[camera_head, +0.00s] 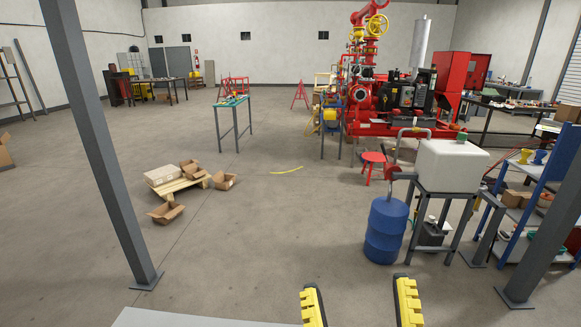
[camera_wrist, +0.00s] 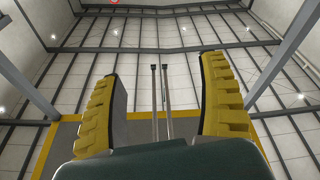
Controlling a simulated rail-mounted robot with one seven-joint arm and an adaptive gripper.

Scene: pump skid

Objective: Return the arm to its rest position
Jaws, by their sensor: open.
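My gripper (camera_head: 358,303) shows at the bottom of the head view as two yellow ridged fingers, spread apart with bare floor between them. In the wrist view my gripper (camera_wrist: 160,95) also has its two fingers wide apart and nothing held between them. The wrist view looks up at the ceiling, so the fingers point upward there. The rest of the arm is hidden below the head view's lower edge.
A grey post (camera_head: 95,140) stands at left and another (camera_head: 545,235) at right. A blue drum (camera_head: 386,230) and a white tank (camera_head: 450,165) on a stand are ahead right. A pallet (camera_head: 178,188) with cartons lies left. The red pump skid (camera_head: 400,95) is farther back.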

